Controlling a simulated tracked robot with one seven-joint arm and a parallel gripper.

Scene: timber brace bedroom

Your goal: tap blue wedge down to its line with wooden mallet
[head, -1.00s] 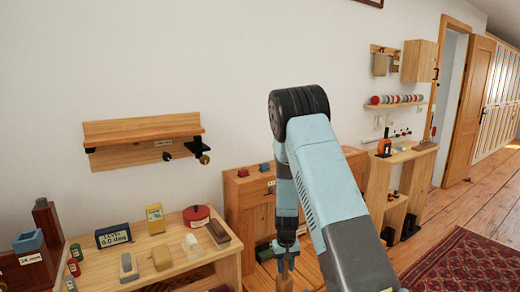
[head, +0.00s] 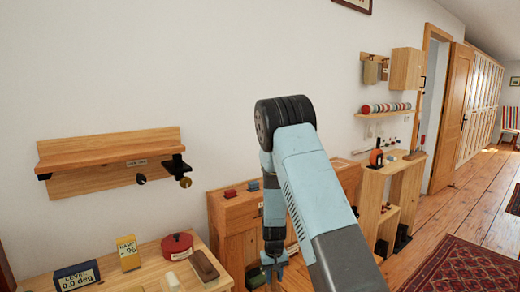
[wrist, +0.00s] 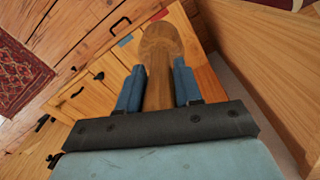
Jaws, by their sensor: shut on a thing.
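My gripper (wrist: 158,92) is shut on a wooden mallet (wrist: 160,48), whose handle runs between the blue fingers to a rounded end beyond them. In the head view my gripper (head: 273,264) hangs low in front of a wooden chest (head: 225,220); the mallet is hardly visible there. A small blue piece (head: 254,186), which looks like the blue wedge, is on top of the chest beside a red piece (head: 230,193). The wrist view shows a small blue piece (wrist: 125,41) left of the mallet's end, apart from it. No line on the wedge can be made out.
A table at left holds a level box (head: 77,276), a yellow box (head: 128,253), a red round tin (head: 177,246) and a brown block (head: 204,265). A wall shelf (head: 110,150) hangs above. A wooden stand (head: 372,195) is at right, with open floor beyond.

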